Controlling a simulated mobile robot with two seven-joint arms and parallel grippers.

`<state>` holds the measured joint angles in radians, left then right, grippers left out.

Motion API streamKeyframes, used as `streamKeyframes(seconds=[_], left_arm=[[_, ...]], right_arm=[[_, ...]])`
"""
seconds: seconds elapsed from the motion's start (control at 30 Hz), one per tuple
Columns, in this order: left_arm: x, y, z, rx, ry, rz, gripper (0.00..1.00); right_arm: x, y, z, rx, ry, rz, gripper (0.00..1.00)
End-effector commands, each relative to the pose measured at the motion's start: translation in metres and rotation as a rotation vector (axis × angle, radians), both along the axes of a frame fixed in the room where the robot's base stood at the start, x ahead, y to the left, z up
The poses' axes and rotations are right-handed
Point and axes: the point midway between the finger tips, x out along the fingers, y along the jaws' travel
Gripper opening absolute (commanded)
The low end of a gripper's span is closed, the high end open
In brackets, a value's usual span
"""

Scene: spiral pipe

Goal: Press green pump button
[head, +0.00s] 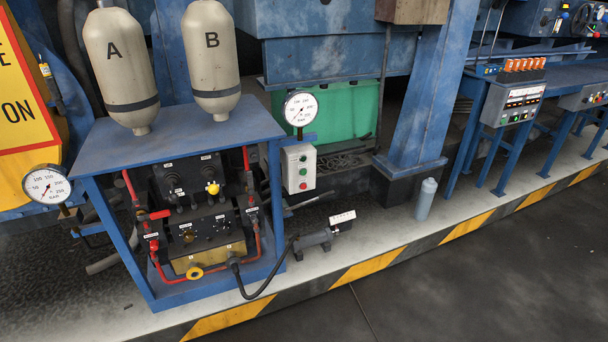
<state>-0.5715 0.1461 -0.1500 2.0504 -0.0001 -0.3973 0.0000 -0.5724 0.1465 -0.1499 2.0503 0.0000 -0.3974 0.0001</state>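A light grey button box (299,168) is mounted right of the blue pump frame (185,131), under a round gauge. Its front carries a green button (303,171) in the middle, a red button (303,184) below it and another small button above, whose colour is hard to tell. Whether the green button is pressed in cannot be seen. Neither of my grippers is in view.
Tanks marked A (120,62) and B (211,55) stand on the frame. One gauge (300,108) sits above the button box, another (46,184) at left. A grey bottle (426,199) stands on the ledge. The dark floor (480,285) in front is clear.

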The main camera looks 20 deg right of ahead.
Motion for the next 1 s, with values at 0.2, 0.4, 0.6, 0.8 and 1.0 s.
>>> streamKeyframes(seconds=[0.2,0.4,0.6,0.8,1.0], left_arm=[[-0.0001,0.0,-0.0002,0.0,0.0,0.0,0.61],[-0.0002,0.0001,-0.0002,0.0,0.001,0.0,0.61],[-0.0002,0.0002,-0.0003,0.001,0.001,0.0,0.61],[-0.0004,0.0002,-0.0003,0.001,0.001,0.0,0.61],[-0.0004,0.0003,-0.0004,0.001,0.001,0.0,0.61]], right_arm=[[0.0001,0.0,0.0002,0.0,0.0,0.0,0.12],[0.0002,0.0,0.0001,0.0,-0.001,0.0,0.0],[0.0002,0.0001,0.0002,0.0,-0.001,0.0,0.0],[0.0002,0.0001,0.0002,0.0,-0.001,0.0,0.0],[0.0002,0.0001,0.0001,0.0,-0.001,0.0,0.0]])
